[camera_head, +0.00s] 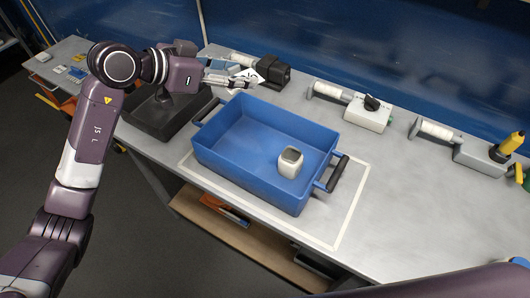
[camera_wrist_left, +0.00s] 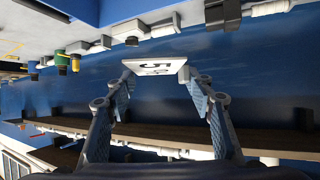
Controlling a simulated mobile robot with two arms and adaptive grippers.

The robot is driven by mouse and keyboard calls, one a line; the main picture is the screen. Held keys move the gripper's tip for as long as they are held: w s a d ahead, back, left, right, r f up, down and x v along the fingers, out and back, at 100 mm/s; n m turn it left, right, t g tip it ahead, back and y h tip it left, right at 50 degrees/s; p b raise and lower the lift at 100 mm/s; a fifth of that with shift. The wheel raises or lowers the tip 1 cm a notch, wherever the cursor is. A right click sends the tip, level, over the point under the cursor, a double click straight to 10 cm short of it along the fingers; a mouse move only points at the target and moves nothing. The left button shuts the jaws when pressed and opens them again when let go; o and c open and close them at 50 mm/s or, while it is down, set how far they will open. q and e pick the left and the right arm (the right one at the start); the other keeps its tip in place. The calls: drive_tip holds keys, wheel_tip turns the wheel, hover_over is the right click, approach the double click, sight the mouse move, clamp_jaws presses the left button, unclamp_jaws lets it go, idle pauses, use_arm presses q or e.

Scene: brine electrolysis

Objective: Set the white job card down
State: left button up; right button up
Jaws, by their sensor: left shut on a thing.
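The white job card (camera_head: 247,74) has dark marks on it and is held above the back left of the bench, just beyond the blue tray. My left gripper (camera_head: 243,82) reaches in from the left and is shut on the card. In the left wrist view the card (camera_wrist_left: 155,67) sits between the two fingertips (camera_wrist_left: 155,75), its dark printed characters showing. In the head view the fingers partly hide the card. My right gripper does not show.
A blue tray (camera_head: 217,161) with dark handles holds a white cup-like container (camera_head: 290,162). A black device (camera_head: 271,72) stands close behind the card. A white box with a black knob (camera_head: 368,112) stands further right.

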use_arm(q)
drive_tip(key=f, duration=1.9)
drive_tip(key=shift+w+f, duration=0.2)
drive_tip(key=shift+f, duration=0.2)
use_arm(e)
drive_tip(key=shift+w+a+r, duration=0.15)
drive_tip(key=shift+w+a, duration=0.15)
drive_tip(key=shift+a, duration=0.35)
use_arm(q)
drive_tip(key=shift+f, duration=0.35)
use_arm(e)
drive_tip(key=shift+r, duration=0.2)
use_arm(q)
drive_tip(key=shift+f+p, duration=0.3)
drive_tip(key=o, duration=0.9)
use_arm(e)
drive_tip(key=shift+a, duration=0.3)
use_arm(q)
drive_tip(key=shift+r, duration=0.1)
